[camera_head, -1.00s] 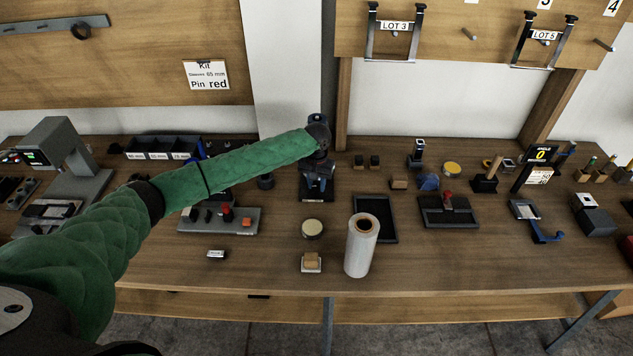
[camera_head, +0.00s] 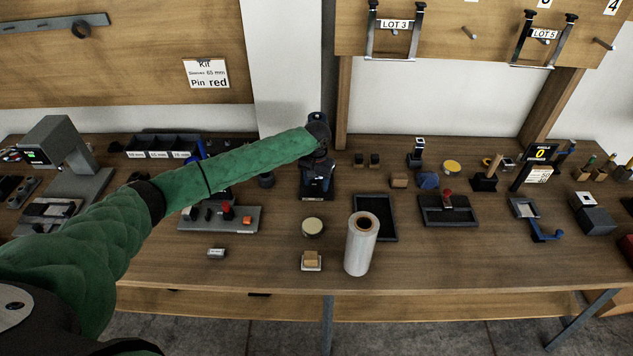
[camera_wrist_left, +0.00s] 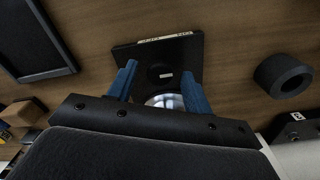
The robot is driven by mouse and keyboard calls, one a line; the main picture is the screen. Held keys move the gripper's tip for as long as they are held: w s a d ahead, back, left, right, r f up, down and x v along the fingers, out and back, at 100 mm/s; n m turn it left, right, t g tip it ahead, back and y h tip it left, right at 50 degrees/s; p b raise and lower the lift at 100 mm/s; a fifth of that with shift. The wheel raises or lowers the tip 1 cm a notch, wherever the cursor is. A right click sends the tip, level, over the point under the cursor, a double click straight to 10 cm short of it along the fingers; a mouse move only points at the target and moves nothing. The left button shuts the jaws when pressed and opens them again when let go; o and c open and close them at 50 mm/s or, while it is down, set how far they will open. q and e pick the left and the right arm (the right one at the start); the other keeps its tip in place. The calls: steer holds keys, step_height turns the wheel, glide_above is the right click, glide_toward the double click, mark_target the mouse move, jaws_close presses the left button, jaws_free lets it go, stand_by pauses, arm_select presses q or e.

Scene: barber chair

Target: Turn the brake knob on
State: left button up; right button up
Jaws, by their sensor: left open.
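My left gripper (camera_head: 318,184) points down over a dark fixture whose base plate (camera_head: 311,198) shows at its front. In the left wrist view my left gripper (camera_wrist_left: 160,78) is open, its two blue fingers apart on either side of a shiny round metal part (camera_wrist_left: 165,101), perhaps the brake knob. That part stands over the black base plate (camera_wrist_left: 190,58), which has a small label too small to read. I cannot tell whether the fingers touch the round part. The gripper body hides its lower portion. My right gripper is not in view.
A dark ring (camera_wrist_left: 283,75) lies right of the plate in the wrist view. In the head view a black tray (camera_head: 385,222) and a clear-wrapped roll (camera_head: 361,246) stand to the right, a round tin (camera_head: 312,226) in front, and a grey switch panel (camera_head: 245,218) to the left.

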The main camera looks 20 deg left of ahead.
mark_target(317, 184)
arm_select(q)
steer(key=shift+r, duration=0.1)
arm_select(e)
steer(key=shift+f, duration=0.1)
arm_select(q)
steer(key=shift+r+b, duration=0.35)
step_height(317, 184, up, 6)
steer(key=shift+f+b, duration=0.25)
steer(key=shift+b, duration=0.8)
steer(key=shift+r, duration=0.7)
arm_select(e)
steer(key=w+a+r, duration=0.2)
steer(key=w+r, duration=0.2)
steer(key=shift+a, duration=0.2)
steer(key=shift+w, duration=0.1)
